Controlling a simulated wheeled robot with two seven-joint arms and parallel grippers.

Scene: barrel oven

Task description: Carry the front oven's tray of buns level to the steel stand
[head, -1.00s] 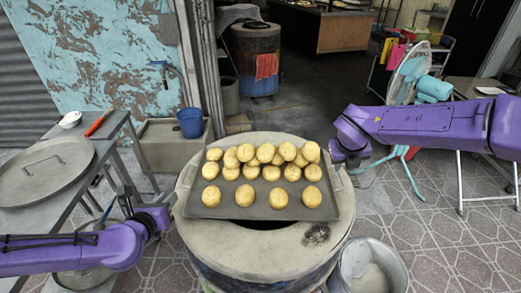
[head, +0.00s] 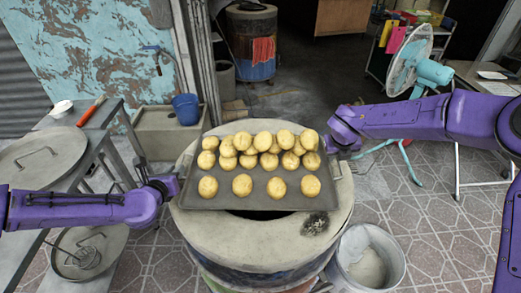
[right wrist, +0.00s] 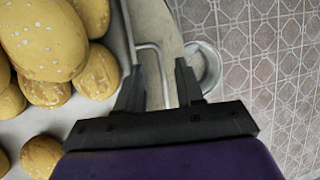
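The dark tray (head: 217,203) of golden buns (head: 242,184) lies over the front oven's round top (head: 265,245) in the head view, looking level. Part of the oven's dark opening shows beneath its front edge. My right gripper (head: 340,147) is at the tray's right end. In the right wrist view its two fingers (right wrist: 160,82) are apart, with the wire handle (right wrist: 160,65) between them. My left gripper (head: 174,183) is beside the tray's left end; whether its fingers are apart is too small to tell. The steel stand cannot be picked out with certainty.
A grey metal table (head: 85,165) with a round lid (head: 30,162) stands at the left. A white bucket (head: 368,258) stands front right of the oven. A blue bucket (head: 186,109) sits on a ledge behind. A fan (head: 412,60) stands back right.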

